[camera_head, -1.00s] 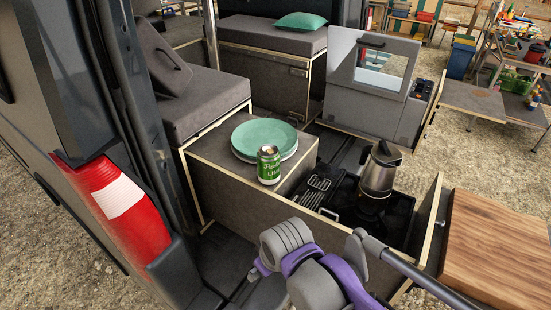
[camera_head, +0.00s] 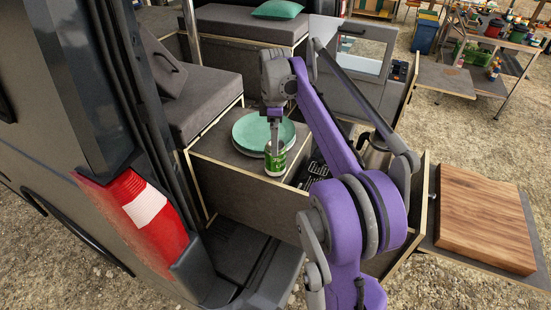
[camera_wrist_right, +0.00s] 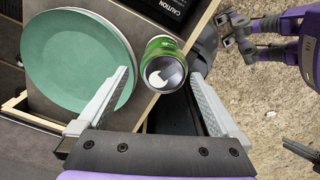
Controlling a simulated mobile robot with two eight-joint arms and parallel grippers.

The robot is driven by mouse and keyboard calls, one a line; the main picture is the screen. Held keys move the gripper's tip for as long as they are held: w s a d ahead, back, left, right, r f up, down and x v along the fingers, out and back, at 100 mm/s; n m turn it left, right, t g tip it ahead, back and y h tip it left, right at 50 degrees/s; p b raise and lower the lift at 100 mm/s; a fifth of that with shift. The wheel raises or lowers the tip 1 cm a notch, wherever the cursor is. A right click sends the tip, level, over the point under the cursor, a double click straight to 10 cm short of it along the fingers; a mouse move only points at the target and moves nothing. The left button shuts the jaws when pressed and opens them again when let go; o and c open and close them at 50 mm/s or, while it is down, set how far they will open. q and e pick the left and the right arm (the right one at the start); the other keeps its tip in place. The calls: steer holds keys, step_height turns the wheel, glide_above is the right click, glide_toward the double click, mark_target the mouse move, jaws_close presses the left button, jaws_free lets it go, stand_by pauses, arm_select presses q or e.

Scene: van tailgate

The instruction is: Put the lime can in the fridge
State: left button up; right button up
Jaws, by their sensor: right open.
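The green lime can (camera_head: 275,160) stands upright on the drawer unit's corner, in front of the teal plates. In the right wrist view, the can (camera_wrist_right: 164,62) shows its silver top ahead of and between the fingertips. My right gripper (camera_head: 274,140) is over the can, pointing down, with its fingers (camera_wrist_right: 158,95) spread; no grip on the can shows. A purple arm with a grey gripper, my left gripper (camera_wrist_right: 238,32), shows at the upper right of the wrist view; its jaws are unclear.
Teal plates (camera_head: 252,130) are stacked just behind the can. The kettle (camera_head: 376,155) and stove are to the right, partly hidden by my arm. A wooden board (camera_head: 485,218) lies at the far right. The van's side pillar is on the left.

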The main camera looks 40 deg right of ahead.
mark_target(275, 159)
steer(key=f, duration=0.8)
steer(key=shift+s+a+f, duration=0.15)
steer(key=shift+s+a, duration=0.05)
steer(key=shift+s, duration=0.05)
jaws_close()
